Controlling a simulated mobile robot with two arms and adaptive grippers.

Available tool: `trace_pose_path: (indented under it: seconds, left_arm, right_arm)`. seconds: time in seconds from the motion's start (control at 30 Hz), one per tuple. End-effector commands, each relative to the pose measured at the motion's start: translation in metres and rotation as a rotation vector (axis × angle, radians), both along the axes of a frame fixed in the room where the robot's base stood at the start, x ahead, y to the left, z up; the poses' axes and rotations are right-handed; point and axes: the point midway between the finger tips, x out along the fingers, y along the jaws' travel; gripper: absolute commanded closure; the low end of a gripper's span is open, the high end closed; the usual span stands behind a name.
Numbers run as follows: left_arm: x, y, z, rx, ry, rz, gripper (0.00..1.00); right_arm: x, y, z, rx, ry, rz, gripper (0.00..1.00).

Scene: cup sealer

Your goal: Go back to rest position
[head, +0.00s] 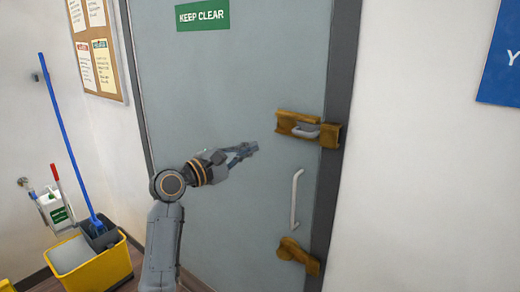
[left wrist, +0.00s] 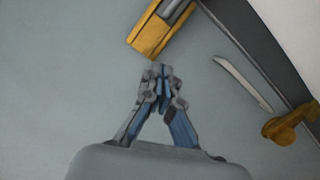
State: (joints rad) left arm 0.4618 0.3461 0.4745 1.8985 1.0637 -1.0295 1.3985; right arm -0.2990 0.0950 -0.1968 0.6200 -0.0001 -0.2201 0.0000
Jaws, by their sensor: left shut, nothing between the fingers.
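My left gripper (head: 246,150) is raised in front of a grey door (head: 225,85). Its fingers are shut with nothing between them, as the left wrist view (left wrist: 160,68) also shows. In the head view the fingertips point right, toward a brass latch (head: 292,122) with a grey lever, and there is a gap between them. In the left wrist view the brass latch (left wrist: 148,36) lies just beyond the fingertips. My right gripper is in neither view.
A white vertical handle (head: 296,198) and a lower brass fitting (head: 297,256) are on the door's right side. A yellow mop bucket (head: 112,264) with a blue-handled mop (head: 66,140) stands at left. A notice board (head: 97,48) hangs on the left wall.

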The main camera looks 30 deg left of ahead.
Motion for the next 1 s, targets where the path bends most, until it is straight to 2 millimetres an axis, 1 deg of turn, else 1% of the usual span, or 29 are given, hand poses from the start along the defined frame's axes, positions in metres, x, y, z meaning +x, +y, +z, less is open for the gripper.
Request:
trace_pose_path:
  seconds: [0.03, 0.13, 0.4, 0.77, 0.87, 0.97, 1.0]
  left_arm:
    - [-0.006, 0.002, -0.003, 0.003, 0.000, 0.001, 1.00]
    - [-0.012, 0.004, -0.002, 0.001, 0.001, 0.001, 1.00]
    - [-0.015, 0.004, -0.001, 0.000, 0.001, 0.000, 1.00]
    - [-0.014, 0.004, -0.002, 0.002, 0.002, 0.000, 1.00]
    - [-0.007, 0.006, -0.019, 0.015, 0.028, 0.011, 1.00]
    - [0.009, 0.009, -0.061, 0.058, 0.089, 0.039, 1.00]
    - [0.016, 0.010, -0.086, 0.087, 0.122, 0.053, 1.00]
  right_arm:
    - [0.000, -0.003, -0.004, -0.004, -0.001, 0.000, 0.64]
    - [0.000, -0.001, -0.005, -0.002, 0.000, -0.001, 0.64]
    - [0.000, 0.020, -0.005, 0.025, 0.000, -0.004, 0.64]
    - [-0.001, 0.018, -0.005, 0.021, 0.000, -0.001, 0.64]
    - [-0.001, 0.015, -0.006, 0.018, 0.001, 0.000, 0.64]
    - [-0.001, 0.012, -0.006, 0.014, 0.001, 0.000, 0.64]
    - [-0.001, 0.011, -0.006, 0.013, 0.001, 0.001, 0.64]
